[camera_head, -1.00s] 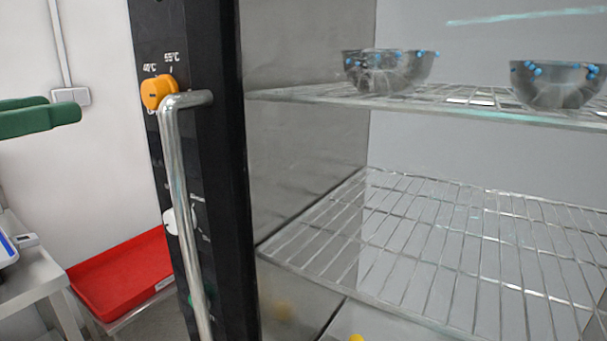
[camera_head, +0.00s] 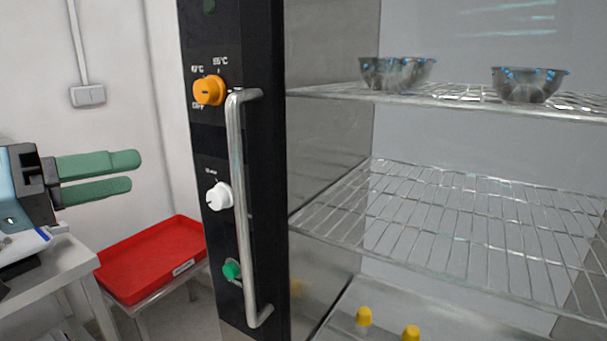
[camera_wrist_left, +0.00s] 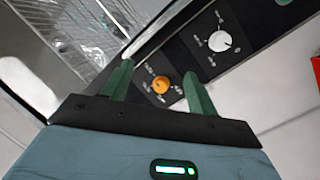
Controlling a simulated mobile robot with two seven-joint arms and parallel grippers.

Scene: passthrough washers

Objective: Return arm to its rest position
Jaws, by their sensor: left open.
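My left gripper (camera_head: 138,175) has two green fingers and comes in from the left in the head view. It is open and empty, in the air left of the cabinet's control panel and apart from it. In the left wrist view its fingers (camera_wrist_left: 157,84) are spread, with the panel and orange knob behind them. My right gripper is not in view.
The cabinet's black panel carries an orange knob (camera_head: 209,91), a white knob (camera_head: 217,196) and a long metal handle (camera_head: 238,200). Inside, metal bowls (camera_head: 528,84) stand on the upper wire shelf. A red tray (camera_head: 150,258) and a grey table (camera_head: 50,270) are at left.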

